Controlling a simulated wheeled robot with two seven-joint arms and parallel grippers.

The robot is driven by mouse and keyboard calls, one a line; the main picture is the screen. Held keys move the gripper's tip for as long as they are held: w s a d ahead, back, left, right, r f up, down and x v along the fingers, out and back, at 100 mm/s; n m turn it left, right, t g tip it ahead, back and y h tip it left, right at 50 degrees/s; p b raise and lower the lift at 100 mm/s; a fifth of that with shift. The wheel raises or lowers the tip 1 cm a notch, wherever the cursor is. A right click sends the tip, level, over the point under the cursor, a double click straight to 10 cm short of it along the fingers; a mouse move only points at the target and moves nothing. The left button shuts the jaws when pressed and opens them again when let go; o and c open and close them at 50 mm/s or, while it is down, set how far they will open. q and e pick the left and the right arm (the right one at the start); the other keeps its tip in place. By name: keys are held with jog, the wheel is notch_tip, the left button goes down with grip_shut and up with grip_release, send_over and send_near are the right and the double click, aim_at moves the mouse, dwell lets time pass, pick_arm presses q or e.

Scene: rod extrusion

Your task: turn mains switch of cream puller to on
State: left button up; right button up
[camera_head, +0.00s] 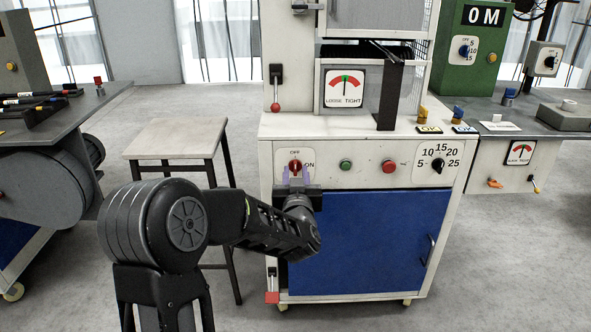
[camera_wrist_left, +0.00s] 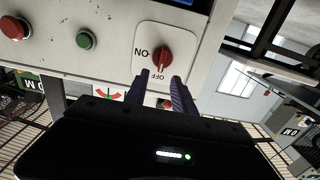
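The cream puller (camera_head: 440,205) stands in the middle of the head view, with a cream front panel and a blue door. Its mains switch (camera_head: 295,166) is a red knob on a white plate, with OFF above and ON to the right. The switch also shows in the left wrist view (camera_wrist_left: 162,57), its knob lined up with OFF. My left gripper (camera_head: 296,178) is in front of the switch. In the left wrist view its two fingers (camera_wrist_left: 162,88) are apart, tips close to the knob on either side. I cannot tell whether they touch it. My right gripper is not in view.
A green button (camera_head: 346,166), a red button (camera_head: 389,167) and a black numbered dial (camera_head: 438,165) sit right of the switch. A stool (camera_head: 178,138) stands to the left. A red-handled lever (camera_head: 276,105) is above the switch.

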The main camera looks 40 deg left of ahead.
aim_at(296, 164)
pick_arm(q)
jog(key=shift+x, duration=1.85)
grip_shut()
